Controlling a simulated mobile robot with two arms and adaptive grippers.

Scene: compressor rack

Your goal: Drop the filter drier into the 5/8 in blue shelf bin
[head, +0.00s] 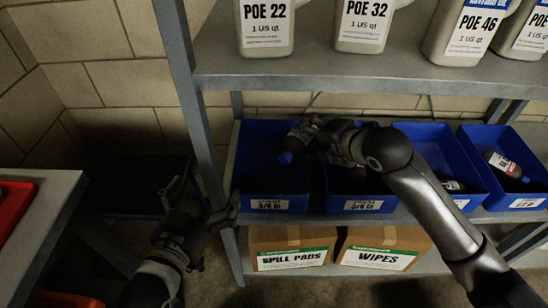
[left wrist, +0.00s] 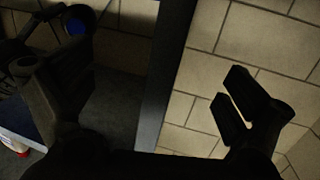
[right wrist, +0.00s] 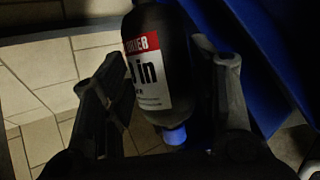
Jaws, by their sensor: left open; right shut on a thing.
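The filter drier (right wrist: 152,75) is a dark cylinder with a red and white label ending in "in" and a blue cap. My right gripper (right wrist: 165,110) is shut on it. In the head view the drier's blue cap (head: 286,158) hangs over the leftmost blue bin (head: 238,190), and my right gripper (head: 325,140) covers most of its body. A second blue bin (head: 363,206) sits just right, partly hidden by my right arm. The bin labels are too small to read surely, so I cannot tell which is 5/8 in. My left gripper (head: 198,203) is open and empty, left of the shelf.
Two more blue bins stand right; the far right bin (head: 527,204) holds a labelled drier (head: 505,165). POE bottles (head: 267,25) stand on the upper shelf (head: 300,72). Below are Spill Pads (head: 290,258) and Wipes (head: 382,256) boxes. A shelf post (head: 190,95) stands between my grippers.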

